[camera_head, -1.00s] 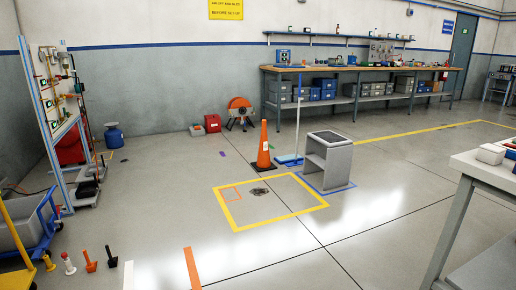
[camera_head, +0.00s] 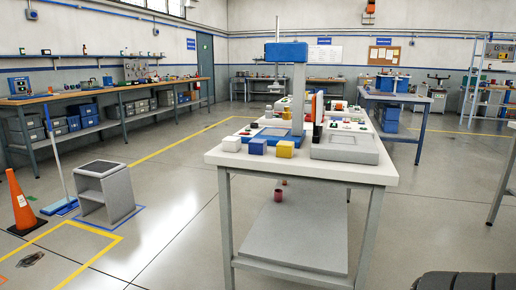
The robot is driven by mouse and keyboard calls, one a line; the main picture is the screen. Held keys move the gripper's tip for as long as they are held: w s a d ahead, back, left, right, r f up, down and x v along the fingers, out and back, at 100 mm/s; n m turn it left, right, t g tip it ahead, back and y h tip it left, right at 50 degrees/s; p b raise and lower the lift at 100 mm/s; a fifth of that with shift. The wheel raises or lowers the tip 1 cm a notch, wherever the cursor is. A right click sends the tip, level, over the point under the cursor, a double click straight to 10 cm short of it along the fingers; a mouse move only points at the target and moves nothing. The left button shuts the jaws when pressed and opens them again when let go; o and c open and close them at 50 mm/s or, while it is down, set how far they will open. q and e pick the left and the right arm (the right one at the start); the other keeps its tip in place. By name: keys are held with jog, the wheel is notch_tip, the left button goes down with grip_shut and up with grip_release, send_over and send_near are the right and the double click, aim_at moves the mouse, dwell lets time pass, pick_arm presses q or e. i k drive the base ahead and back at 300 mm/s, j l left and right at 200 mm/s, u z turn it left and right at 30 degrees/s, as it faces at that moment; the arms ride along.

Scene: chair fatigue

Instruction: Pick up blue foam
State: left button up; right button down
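A small blue block (camera_head: 257,146), which looks like the blue foam, sits near the front left edge of the white-topped table (camera_head: 362,173). It stands between a white block (camera_head: 231,144) on its left and a yellow block (camera_head: 285,149) on its right. Small gaps seem to separate them. Its front and top are in clear view. Neither of my grippers shows in this view.
Behind the blocks stands a grey column device with a blue head (camera_head: 286,52). A grey flat-topped box (camera_head: 345,147) lies right of them. A grey stool-like stand (camera_head: 106,192) and an orange cone (camera_head: 20,205) stand left. The floor before the table is open.

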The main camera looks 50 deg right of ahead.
aim_at(253, 149)
jog(key=z, duration=1.5)
jog(key=i+j+z, duration=0.1)
jog(key=z, duration=0.3)
jog(key=j+z, duration=0.75)
jog(key=j, duration=0.65)
jog(key=i, duration=0.05)
